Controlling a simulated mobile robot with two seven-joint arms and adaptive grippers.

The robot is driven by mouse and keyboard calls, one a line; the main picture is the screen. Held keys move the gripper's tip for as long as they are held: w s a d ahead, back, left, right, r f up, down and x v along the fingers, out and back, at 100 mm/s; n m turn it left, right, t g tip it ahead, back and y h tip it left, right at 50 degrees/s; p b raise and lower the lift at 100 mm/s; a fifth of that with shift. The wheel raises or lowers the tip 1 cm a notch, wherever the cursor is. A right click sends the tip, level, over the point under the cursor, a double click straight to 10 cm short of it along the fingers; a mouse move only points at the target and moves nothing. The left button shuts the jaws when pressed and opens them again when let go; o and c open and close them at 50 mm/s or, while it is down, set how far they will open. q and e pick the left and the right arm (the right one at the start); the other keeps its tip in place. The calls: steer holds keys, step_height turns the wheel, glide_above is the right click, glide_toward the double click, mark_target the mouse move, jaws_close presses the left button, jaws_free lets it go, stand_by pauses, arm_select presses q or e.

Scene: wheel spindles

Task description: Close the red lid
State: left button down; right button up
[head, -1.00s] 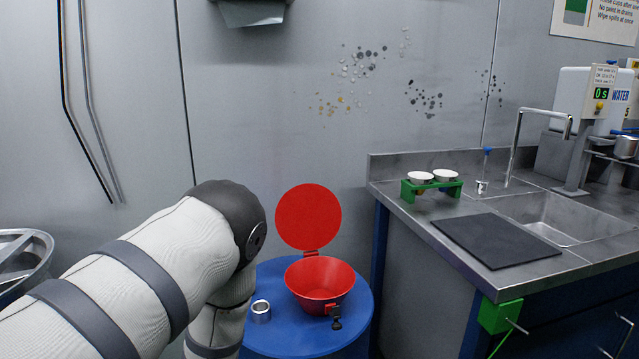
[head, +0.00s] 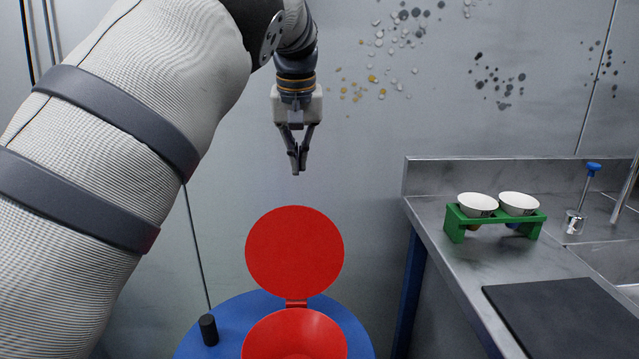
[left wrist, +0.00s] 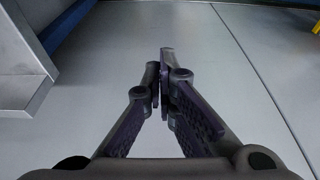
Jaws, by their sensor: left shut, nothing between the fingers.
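The red lid (head: 295,251) is a round disc standing upright, open, at the back of the red bowl-shaped funnel (head: 296,337). A small red hinge (head: 296,303) joins the two. The funnel sits on a blue round drum top (head: 235,316), and its lower part is cut off by the frame. My left gripper (head: 297,172) points down above the lid, with its fingers together and empty. A gap shows between the fingertips and the lid's top edge. The left wrist view shows the closed fingers (left wrist: 164,75) over grey floor or wall. My right gripper is not in view.
A small black cylinder (head: 208,329) stands on the drum's left side. At right is a metal counter (head: 436,222) with a green rack (head: 458,225) of white cups and a black mat (head: 562,317). A grey wall is behind.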

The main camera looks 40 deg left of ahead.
arm_select(q)
step_height(320, 180, down, 9)
steer(key=s+d+p, duration=0.1)
steer(key=s, duration=0.1)
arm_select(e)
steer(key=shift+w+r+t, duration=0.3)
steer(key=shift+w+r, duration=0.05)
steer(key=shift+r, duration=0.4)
arm_select(q)
steer(key=shift+r, duration=0.1)
